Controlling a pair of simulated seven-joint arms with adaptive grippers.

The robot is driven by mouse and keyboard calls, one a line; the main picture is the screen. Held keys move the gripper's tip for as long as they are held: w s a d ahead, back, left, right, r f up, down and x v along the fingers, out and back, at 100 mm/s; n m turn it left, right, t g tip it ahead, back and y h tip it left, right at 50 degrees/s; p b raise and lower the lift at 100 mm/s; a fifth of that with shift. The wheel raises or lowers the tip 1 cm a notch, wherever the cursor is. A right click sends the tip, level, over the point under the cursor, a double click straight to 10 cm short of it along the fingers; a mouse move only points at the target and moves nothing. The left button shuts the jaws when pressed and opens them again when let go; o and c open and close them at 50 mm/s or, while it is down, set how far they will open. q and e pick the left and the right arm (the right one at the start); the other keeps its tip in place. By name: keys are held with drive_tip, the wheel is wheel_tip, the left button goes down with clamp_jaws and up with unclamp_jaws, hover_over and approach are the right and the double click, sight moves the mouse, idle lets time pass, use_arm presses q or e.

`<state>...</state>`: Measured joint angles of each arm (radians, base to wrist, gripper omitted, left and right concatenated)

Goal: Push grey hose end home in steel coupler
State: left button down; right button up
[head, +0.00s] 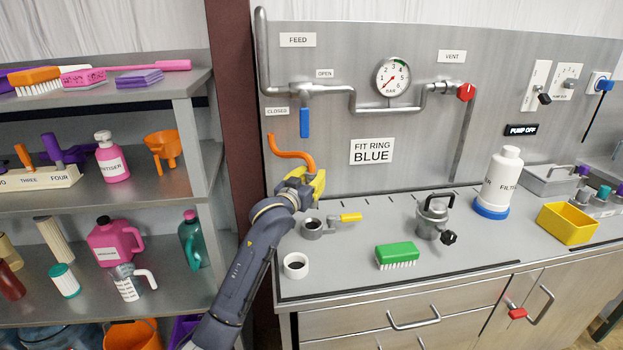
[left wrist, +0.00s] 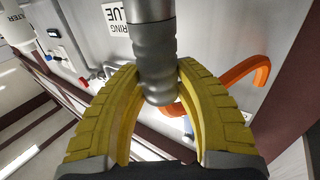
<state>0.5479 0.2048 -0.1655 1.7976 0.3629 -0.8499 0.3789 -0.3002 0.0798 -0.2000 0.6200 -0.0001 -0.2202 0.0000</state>
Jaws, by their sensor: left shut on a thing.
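My left gripper (head: 306,186), with yellow fingers, reaches over the left end of the counter. In the left wrist view its fingers (left wrist: 158,95) are closed on both sides of a grey ribbed hose end (left wrist: 154,62). The orange hose (head: 291,151) rises from the gripper in the head view and curves behind it in the left wrist view (left wrist: 245,75). In the head view the fingers hide the grey end. The steel coupler (head: 312,229), with a dark round mouth and yellow lever (head: 350,217), stands on the counter just below the gripper. The hose end appears apart from it. My right gripper is out of view.
A white ring (head: 295,266) lies in front of the coupler. A green brush (head: 397,254) and a steel lidded pot (head: 433,217) stand to the right. A blue-handled valve (head: 304,123) hangs on the panel behind. Shelves (head: 185,177) stand left of the counter.

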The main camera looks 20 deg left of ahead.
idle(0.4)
use_arm(q)
drive_tip(key=shift+f, duration=2.8)
drive_tip(key=shift+f, duration=1.65)
drive_tip(key=shift+r, duration=0.1)
drive_tip(key=shift+r, duration=1.15)
drive_tip(key=shift+f, duration=0.7)
idle(1.2)
